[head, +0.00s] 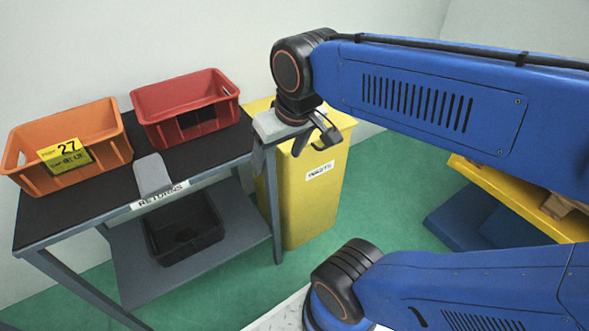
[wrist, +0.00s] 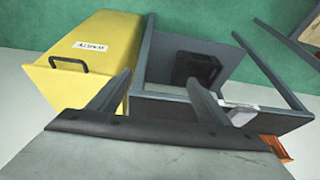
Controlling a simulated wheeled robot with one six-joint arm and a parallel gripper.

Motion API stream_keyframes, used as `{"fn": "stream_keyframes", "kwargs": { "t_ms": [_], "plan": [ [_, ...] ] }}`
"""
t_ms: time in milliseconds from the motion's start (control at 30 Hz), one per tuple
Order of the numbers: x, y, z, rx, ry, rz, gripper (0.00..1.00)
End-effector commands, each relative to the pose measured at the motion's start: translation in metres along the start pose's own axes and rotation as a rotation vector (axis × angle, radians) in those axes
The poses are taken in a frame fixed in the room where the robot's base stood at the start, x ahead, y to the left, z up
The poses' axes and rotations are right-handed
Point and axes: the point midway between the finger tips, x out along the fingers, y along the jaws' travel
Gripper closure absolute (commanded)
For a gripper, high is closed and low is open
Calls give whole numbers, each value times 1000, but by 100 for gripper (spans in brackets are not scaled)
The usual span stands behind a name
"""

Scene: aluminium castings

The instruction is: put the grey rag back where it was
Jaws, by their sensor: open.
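A flat grey piece that looks like the grey rag (head: 153,174) lies on the dark table top at its front edge, beside the RETURNS label, between the orange and red bins. In the wrist view a pale grey patch (wrist: 240,117) shows at the table edge behind the right finger; I cannot tell whether it is all rag or partly the label. My gripper (head: 318,143) is open and empty, above and in front of the yellow bin, to the right of the table. In the wrist view its two fingers (wrist: 158,78) stand apart with nothing between them.
An orange bin (head: 70,150) with a yellow tag and a red bin (head: 186,106) stand on the table (head: 100,196). A black bin (head: 183,228) sits on the lower shelf. A yellow waste bin (head: 310,195) stands right of the table. Yellow-and-blue equipment (head: 510,205) is at right.

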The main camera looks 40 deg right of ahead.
Motion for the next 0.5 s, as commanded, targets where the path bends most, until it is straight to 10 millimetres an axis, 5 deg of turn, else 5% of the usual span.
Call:
{"fn": "stream_keyframes", "kwargs": {
  "t_ms": [200, 500],
  "plan": [
    [14, 18, 35, -7, 50, 23, 29],
    [17, 21, 41, -12, 59, 28, 29]
  ]
}}
